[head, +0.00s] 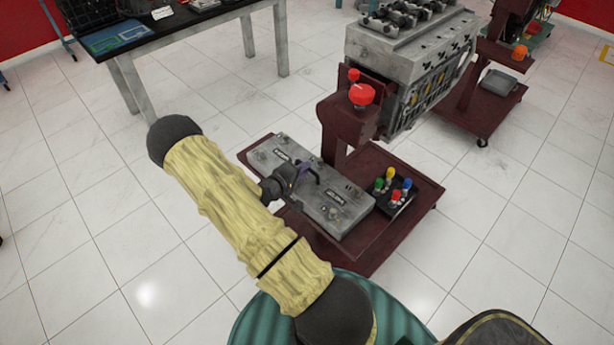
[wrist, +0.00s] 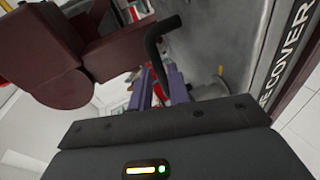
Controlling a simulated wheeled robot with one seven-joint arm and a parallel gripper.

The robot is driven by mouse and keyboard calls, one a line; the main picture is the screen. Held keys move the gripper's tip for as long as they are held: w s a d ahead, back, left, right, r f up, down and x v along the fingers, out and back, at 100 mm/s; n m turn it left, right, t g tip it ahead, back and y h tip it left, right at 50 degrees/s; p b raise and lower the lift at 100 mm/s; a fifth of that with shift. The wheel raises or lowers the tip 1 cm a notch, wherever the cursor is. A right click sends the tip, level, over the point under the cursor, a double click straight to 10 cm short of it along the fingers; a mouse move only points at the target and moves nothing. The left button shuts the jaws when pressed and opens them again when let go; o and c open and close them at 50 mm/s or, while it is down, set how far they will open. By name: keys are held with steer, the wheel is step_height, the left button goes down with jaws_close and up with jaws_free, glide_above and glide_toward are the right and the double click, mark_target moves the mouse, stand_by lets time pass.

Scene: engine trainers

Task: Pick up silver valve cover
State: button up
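The silver valve cover (head: 340,208) is a long grey metal piece with dark label plates, lying flat on the dark red base of an engine stand in the head view. In the wrist view its grey surface (wrist: 215,45) fills the upper right, with a label ending in "COVER". A black curved handle (wrist: 155,45) rises from it. My gripper (head: 303,172) is at the handle, above the cover's middle. In the wrist view the two purple fingers (wrist: 160,78) stand apart, with the handle's end reaching between them. Gaps show beside the handle, and contact is not clear.
The stand's dark red post (head: 347,135) rises behind the cover and carries an engine block (head: 405,60). A black tray with colored-cap bottles (head: 395,190) stands right of the cover. A table (head: 180,35) is at back left. The tiled floor at left is clear.

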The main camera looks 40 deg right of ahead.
steer(key=shift+a+f, duration=0.1)
steer(key=shift+f, duration=0.05)
jaws_close()
stand_by(1.4)
steer(key=shift+w, duration=0.1)
